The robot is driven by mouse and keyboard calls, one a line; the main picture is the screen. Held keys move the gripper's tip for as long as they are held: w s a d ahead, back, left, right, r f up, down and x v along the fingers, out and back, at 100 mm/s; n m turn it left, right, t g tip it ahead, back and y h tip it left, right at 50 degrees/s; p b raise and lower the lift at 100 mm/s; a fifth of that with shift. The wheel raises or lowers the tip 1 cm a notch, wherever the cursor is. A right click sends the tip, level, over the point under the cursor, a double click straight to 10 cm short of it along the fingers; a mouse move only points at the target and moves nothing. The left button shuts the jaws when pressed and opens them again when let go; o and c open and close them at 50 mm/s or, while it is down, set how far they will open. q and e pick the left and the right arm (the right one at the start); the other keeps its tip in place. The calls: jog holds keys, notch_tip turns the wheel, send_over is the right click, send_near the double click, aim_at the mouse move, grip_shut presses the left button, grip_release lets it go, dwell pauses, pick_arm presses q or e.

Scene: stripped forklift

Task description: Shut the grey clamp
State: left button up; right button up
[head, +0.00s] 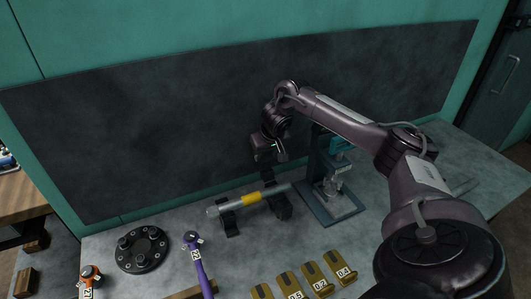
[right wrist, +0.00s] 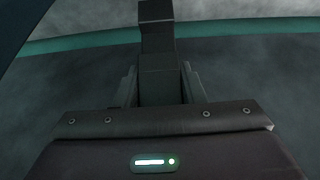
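A dark grey clamp (head: 280,207) stands on the bench under the right end of a grey rod with a yellow band (head: 250,199). A dark upright part rises from it behind the rod, towards my right gripper (head: 267,151). In the right wrist view this dark part (right wrist: 160,80) fills the space between the two fingers of my right gripper (right wrist: 160,90). Whether the fingers press on it I cannot tell. A second dark support (head: 230,223) carries the rod's left end. My left gripper is not in view.
A blue-grey press-like stand (head: 318,190) is close right of the clamp. In front lie a purple tool (head: 200,269), a round black flange (head: 142,248), an orange tool (head: 89,279) and several yellow numbered pieces (head: 290,284). A dark panel (head: 150,130) stands behind the bench.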

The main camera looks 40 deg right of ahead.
jog(key=c, duration=0.5)
jog(key=o, duration=0.7)
jog(key=shift+o, duration=0.2)
jog(key=shift+s, duration=0.1)
jog(key=shift+s+a+p, duration=0.15)
jog(key=shift+s+p, duration=0.25)
jog(key=shift+s, duration=0.2)
jog(key=shift+s+a+f+p, duration=0.25)
jog(key=shift+s+p, duration=0.2)
jog(key=shift+s, duration=0.55)
jog(key=shift+s+a+f+p, duration=0.1)
jog(key=shift+s+a+p, duration=0.3)
jog(key=shift+s, duration=0.55)
jog(key=shift+s+a+f+p, duration=0.25)
jog(key=shift+s+p, duration=0.2)
jog(key=shift+s, duration=0.55)
jog(key=o, duration=0.6)
jog(key=shift+c, duration=0.2)
